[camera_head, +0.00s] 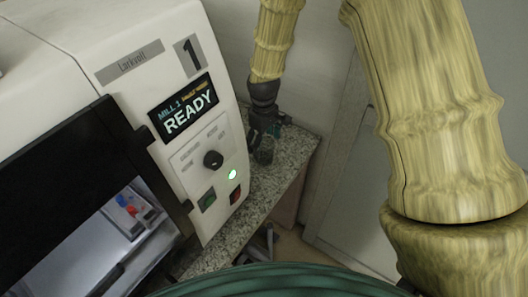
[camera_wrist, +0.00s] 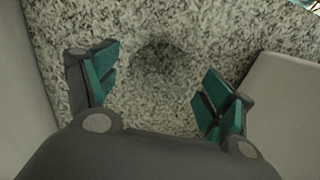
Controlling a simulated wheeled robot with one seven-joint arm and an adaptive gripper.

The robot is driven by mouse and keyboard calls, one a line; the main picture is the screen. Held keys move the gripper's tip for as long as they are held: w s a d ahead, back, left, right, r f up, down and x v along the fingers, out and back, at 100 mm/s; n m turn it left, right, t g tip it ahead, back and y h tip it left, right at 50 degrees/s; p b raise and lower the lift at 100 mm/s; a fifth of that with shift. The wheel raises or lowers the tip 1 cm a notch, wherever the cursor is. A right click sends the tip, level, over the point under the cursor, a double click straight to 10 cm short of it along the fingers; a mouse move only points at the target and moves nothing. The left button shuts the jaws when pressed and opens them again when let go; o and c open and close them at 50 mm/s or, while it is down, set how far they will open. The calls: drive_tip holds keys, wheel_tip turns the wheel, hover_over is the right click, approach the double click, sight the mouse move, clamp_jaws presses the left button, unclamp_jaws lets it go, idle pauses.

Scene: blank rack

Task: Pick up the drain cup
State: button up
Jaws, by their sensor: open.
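The drain cup (camera_head: 264,154) looks like a small, dark, see-through cup on the speckled stone counter beside the white machine. My gripper (camera_head: 264,132) is just above it in the head view, pointing down, and partly covers it. In the wrist view my gripper (camera_wrist: 158,68) is open, with its green finger pads wide apart. A faint dark round shape between the fingers, a little beyond them, seems to be the cup (camera_wrist: 164,55); its edges are hard to make out. I cannot tell whether the fingers reach down around it.
The white mill (camera_head: 150,60) with a READY display stands left, close to my gripper. Its dark door (camera_head: 75,185) has a window showing red and blue parts inside. The granite counter (camera_head: 290,150) is narrow; its right edge is near. A pale grey panel (camera_head: 350,190) stands right.

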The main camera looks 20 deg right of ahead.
drive_tip(key=shift+f+p, duration=0.85)
drive_tip(key=shift+f, duration=1.65)
drive_tip(key=c, duration=1.1)
